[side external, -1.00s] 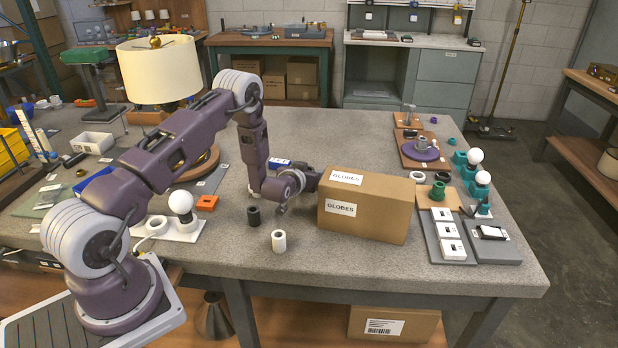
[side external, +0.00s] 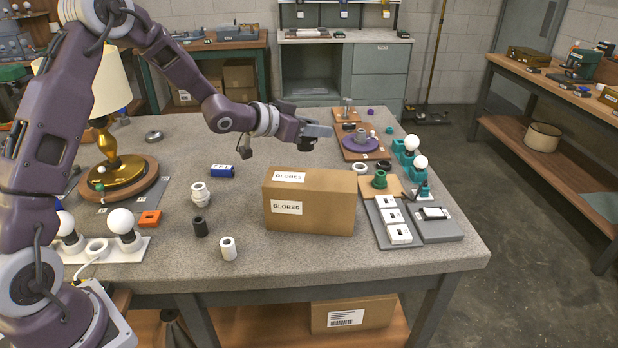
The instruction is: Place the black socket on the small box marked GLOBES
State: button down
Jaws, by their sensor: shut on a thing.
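The cardboard box marked GLOBES (side external: 335,207) stands closed on the grey workbench, with white labels on its top and front. My gripper (side external: 311,138) is in the air, higher in the picture than the box and above its far side. It is shut on a small dark piece, seemingly the black socket (side external: 306,146), which hangs at the fingertips. The piece is small and partly covered by the fingers, so its shape is unclear. A separate black cylinder (side external: 200,228) stands on the bench left of the box. The box's top looks empty.
A white tube (side external: 228,249) and a white stacked fitting (side external: 200,194) stand left of the box. A blue part (side external: 222,171) lies behind them. Switch plates (side external: 394,222), a green fitting (side external: 379,180) and bulbs crowd the right. The lamp (side external: 104,155) stands far left.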

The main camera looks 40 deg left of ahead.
aim_at(321, 175)
jog(key=s+d+r+m+h, duration=0.1)
jog(key=d+r+m+h, duration=0.1)
jog(key=d+r, duration=0.1)
jog(key=shift+g, duration=0.3)
jog(key=f, duration=0.9)
jog(key=shift+s+d+f, duration=0.1)
jog(key=shift+s+f, duration=0.1)
jog(key=shift+f, duration=0.05)
jog(key=shift+f, duration=0.1)
jog(key=c, duration=0.9)
grip_release()
